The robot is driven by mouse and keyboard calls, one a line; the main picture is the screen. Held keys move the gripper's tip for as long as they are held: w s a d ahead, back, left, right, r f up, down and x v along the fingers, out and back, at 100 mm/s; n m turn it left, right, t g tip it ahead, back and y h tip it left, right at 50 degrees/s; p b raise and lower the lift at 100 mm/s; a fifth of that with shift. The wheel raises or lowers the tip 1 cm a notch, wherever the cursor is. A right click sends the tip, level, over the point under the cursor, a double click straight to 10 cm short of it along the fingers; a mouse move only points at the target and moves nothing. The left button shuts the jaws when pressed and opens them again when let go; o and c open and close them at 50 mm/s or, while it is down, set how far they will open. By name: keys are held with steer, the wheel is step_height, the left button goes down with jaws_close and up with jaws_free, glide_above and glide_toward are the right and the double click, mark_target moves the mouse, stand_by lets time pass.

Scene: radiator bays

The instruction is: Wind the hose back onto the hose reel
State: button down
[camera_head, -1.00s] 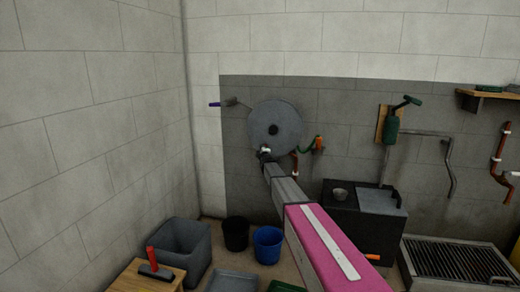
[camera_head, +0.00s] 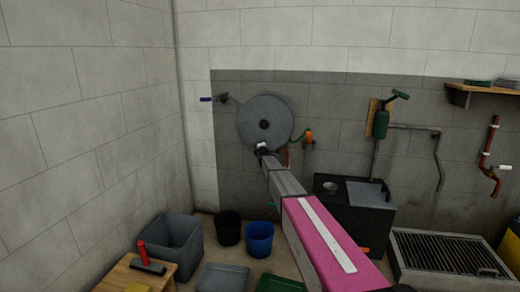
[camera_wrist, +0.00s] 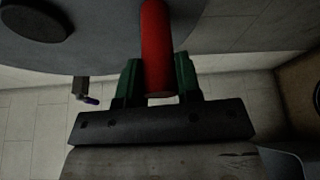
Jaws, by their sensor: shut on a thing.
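The hose reel (camera_head: 250,115) is a grey disc with a dark hub on the dark wall panel; it also fills the top left of the wrist view (camera_wrist: 95,50). My gripper (camera_head: 262,148) is at the lower part of the disc. In the wrist view its green fingers (camera_wrist: 158,82) are shut on a red handle (camera_wrist: 157,45), one finger on each side. A short green length of hose (camera_head: 297,138) shows at the reel's right, by an orange fitting (camera_head: 309,136). The rest of the hose is hidden.
A blue-ended lever (camera_head: 206,99) sticks out left of the reel. Below are a grey bin (camera_head: 172,245), a black bucket (camera_head: 228,229), a blue bucket (camera_head: 259,239) and a dark box unit (camera_head: 350,210). A grated basin (camera_head: 448,262) stands at right.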

steer(key=c, duration=0.8)
jaws_free()
steer(key=shift+s, duration=0.1)
steer(key=s, duration=1)
steer(key=shift+s+d+r, duration=0.25)
steer(key=shift+s+d, duration=0.05)
steer(key=shift+d, duration=0.05)
steer(key=s+d+f+m+g, duration=0.1)
steer(key=s+f+m+g, duration=0.4)
steer(key=s, duration=1.3)
steer(key=s+d+f+m+g, duration=0.2)
steer(key=s+f+m+g, duration=0.4)
steer(key=s, duration=1.2)
steer(key=s+d+f+m+g+h, duration=0.1)
steer(key=s+f+m+g, duration=0.5)
steer(key=s, duration=1.2)
steer(key=f+m, duration=0.1)
steer(key=m, duration=0.2)
steer(key=shift+d+f, duration=0.15)
steer(key=shift+f, duration=0.2)
